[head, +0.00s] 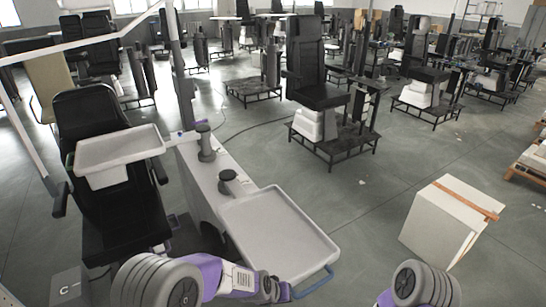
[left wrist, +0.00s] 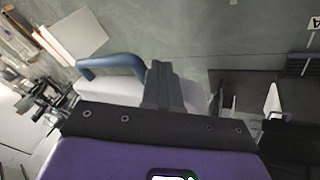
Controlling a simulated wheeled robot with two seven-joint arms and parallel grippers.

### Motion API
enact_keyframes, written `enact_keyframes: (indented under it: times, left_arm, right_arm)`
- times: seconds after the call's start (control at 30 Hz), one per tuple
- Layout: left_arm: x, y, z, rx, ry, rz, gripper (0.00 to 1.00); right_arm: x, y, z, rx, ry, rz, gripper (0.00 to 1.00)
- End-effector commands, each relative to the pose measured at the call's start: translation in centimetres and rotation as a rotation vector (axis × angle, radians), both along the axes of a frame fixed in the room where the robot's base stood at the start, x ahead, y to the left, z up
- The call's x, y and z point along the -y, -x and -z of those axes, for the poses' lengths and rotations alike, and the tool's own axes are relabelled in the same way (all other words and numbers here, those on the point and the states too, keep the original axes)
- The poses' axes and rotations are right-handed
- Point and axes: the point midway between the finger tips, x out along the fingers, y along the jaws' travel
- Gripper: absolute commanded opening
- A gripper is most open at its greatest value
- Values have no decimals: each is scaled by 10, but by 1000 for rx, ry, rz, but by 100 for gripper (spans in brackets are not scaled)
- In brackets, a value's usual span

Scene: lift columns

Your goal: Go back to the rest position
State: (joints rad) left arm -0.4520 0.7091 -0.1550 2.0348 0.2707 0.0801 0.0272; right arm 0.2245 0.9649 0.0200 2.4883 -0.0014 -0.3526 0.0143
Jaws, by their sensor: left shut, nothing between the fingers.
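My left gripper (head: 283,291) is low in the middle of the head view, at the end of my purple and grey left arm. It is beside the blue handle (head: 316,283) of a grey tray (head: 280,232). In the left wrist view its dark fingers (left wrist: 163,85) are together and empty, with the blue handle (left wrist: 110,64) just left of them. I cannot tell whether they touch the handle. Of my right arm, only a grey and purple part shows at the bottom right of the head view; its gripper is out of view.
A second tray (head: 118,150) is at the left by a black chair (head: 95,112). Dark round knobs (head: 206,143) stand on the light column between the trays. A white box (head: 447,222) is on the floor at right. Several chairs on lift columns fill the back. Floor between is open.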

Motion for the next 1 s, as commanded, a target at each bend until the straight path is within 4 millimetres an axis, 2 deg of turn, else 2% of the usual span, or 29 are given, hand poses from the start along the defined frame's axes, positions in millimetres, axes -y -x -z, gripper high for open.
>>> enact_keyframes:
  times: [0.17,0.33,0.5,0.67,0.8,1.0]
  left_arm:
    - [-47,32,59,-91,-41,-45,0]
    - [-97,95,122,-215,-54,-97,0]
    - [-119,156,153,-310,-24,-132,0]
    - [-125,205,166,-382,26,-164,0]
    - [-124,203,193,-374,26,-161,0]
    - [-124,203,213,-375,25,-161,0]
  right_arm:
    - [0,1,0,-3,-1,-1,80]
    - [0,1,0,-2,0,-1,80]
    - [0,1,0,-2,0,-1,80]
    - [0,1,0,-3,-1,0,80]
    - [0,1,27,-3,-1,-1,80]
    - [0,2,48,-3,-1,0,80]
